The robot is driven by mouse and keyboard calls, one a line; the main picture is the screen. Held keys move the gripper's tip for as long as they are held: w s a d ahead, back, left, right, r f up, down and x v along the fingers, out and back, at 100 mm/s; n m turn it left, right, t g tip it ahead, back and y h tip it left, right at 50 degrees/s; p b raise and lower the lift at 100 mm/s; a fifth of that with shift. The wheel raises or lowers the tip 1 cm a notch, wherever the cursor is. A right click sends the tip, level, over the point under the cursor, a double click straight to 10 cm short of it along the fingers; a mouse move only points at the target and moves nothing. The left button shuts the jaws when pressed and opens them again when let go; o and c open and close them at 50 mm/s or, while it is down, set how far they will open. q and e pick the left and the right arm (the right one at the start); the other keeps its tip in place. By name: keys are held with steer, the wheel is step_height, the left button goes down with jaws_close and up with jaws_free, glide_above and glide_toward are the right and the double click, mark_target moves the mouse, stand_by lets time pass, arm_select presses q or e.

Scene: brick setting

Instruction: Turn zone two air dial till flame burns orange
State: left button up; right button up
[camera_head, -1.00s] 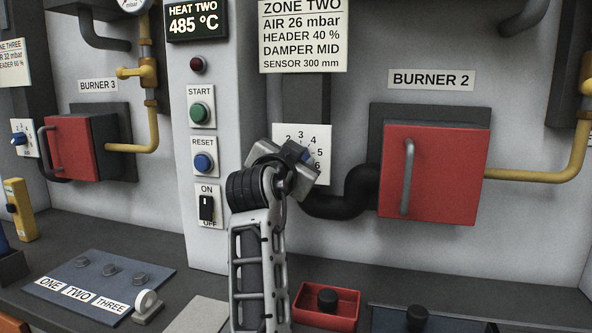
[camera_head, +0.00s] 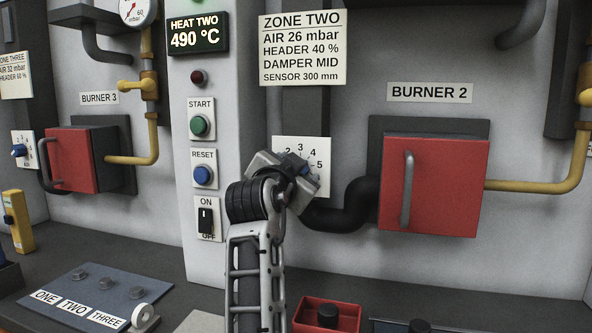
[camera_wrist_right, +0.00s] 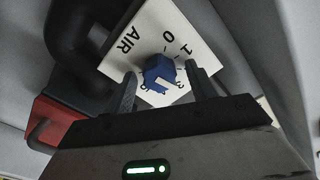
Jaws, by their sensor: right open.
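The zone two air dial is a blue knob (camera_wrist_right: 158,72) on a white plate (camera_head: 318,147) with numbers, left of the Burner 2 door. In the right wrist view the plate (camera_wrist_right: 139,34) shows "AIR" and "0", "1". My right gripper (camera_wrist_right: 160,80) is open, with one finger on each side of the knob; I cannot tell if they touch it. In the head view my right gripper (camera_head: 288,175) covers most of the knob and the lower left of the plate. The red Burner 2 door (camera_head: 440,188) is shut, and no flame is visible. My left gripper is not in view.
A display (camera_head: 197,33) reads HEAT TWO 490 °C. The ZONE TWO card (camera_head: 303,50) reads AIR 26 mbar. Start (camera_head: 199,125) and reset (camera_head: 203,175) buttons and an on/off switch (camera_head: 206,222) are left of my arm. A black pipe (camera_head: 350,208) runs just right of the dial.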

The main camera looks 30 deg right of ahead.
mark_target(301, 147)
steer(key=shift+r, duration=0.15)
steer(key=r, duration=0.3)
steer(key=shift+s+a+r, duration=0.15)
steer(key=shift+s+r, duration=0.05)
steer(key=shift+r, duration=0.1)
steer(key=s+a+r, duration=0.7)
steer(key=s+r, duration=0.2)
steer(key=s, duration=0.2)
steer(key=shift+s+b, duration=0.3)
steer(key=shift+b, duration=0.1)
